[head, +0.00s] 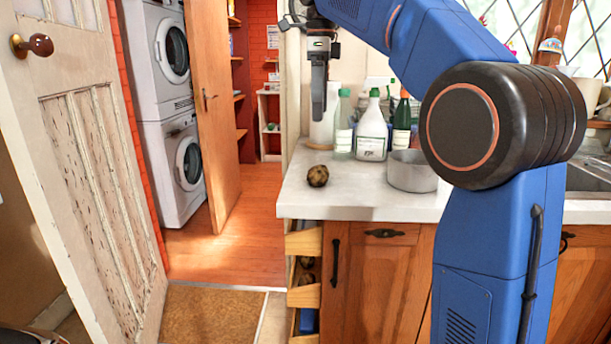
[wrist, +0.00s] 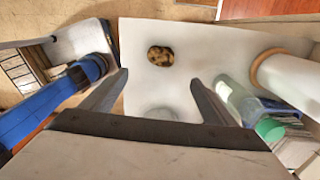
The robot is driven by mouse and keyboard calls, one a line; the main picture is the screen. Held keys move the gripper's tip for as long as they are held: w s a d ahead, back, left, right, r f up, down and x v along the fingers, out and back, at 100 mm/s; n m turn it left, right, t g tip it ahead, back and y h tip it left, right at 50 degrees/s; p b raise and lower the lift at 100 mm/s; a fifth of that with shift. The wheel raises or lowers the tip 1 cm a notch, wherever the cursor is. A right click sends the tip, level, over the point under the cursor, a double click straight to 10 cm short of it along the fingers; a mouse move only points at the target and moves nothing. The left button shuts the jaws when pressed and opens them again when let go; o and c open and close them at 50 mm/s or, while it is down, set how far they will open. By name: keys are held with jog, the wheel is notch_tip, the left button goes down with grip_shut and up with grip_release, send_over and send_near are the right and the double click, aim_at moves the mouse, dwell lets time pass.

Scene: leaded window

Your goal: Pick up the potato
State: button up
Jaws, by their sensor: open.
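The potato (head: 318,176) is brown and mottled and sits on the white countertop (head: 345,205) near its left end. It also shows in the wrist view (wrist: 160,55), ahead of the fingers and roughly between their lines. My gripper (head: 318,112) hangs pointing down above the counter, higher than the potato and apart from it. In the wrist view the two fingers of my gripper (wrist: 158,85) are spread wide with nothing between them.
A metal pot (head: 412,172) stands right of the potato. Bottles, including a white one (head: 371,130), stand behind. Open drawers (head: 304,270) at the counter's left end hold roundish brown things. An open door (head: 90,170) is at left. Counter around the potato is clear.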

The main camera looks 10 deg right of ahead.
send_near(318, 167)
jog(key=f, duration=0.5)
jog(key=shift+s+d+f, duration=0.1)
jog(key=shift+s+f, duration=0.05)
jog(key=shift+s, duration=0.05)
jog(key=shift+w+f, duration=0.15)
jog(key=shift+f, duration=2.45)
jog(key=c, duration=1.2)
